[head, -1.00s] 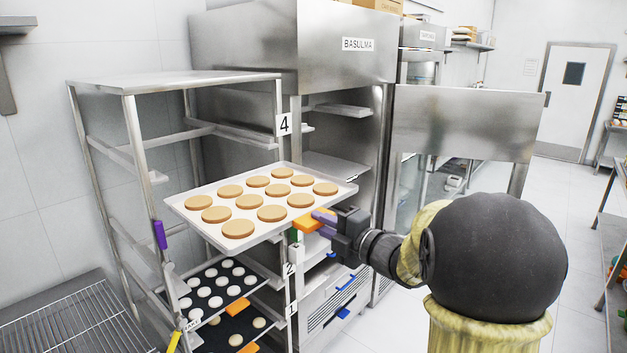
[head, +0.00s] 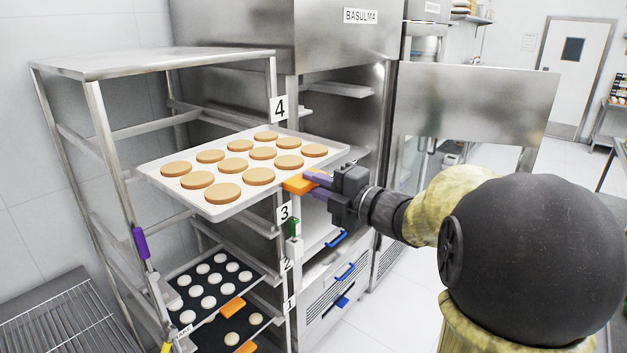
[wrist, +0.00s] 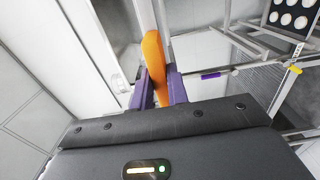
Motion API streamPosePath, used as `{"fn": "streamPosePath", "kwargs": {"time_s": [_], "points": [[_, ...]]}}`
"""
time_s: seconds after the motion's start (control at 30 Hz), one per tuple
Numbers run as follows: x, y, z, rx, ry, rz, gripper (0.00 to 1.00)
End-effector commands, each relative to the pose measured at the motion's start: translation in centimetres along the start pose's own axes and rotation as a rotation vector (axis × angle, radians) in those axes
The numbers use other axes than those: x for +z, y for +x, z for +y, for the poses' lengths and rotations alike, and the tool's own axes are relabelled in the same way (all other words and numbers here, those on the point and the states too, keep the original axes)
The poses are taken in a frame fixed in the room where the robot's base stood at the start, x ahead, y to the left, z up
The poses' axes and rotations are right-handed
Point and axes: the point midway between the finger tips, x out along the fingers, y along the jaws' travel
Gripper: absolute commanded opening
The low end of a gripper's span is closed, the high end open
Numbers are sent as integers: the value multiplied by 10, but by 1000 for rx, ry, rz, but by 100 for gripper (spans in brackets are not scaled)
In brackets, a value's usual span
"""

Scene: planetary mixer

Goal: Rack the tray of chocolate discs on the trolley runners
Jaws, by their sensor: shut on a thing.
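The pale tray (head: 232,211) holds several tan discs (head: 233,164) in rows and looks roughly level. My gripper (head: 316,180) is shut on the orange grip (head: 298,186) at the tray's right side; the wrist view shows the orange grip (wrist: 154,60) between its purple fingers. The trolley (head: 103,122) is an open metal frame with number labels. The tray is at its front, between label 4 (head: 279,109) and label 3 (head: 284,212) in the picture, and crosses in front of the right post. I cannot tell if it touches any runners.
Lower down, the trolley holds dark trays with whitish discs (head: 210,289) and orange grips. A purple clip (head: 140,242) sits on the left post. A steel cabinet (head: 340,45) stands close behind at right. A wire rack (head: 60,325) is at lower left.

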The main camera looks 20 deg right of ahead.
Motion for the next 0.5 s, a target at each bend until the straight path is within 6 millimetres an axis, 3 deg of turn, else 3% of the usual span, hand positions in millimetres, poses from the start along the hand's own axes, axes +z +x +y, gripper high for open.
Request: {"fn": "streamPosePath", "kwargs": {"time_s": [0.5], "points": [[3,-1,0,3,-1,-5,0]]}}
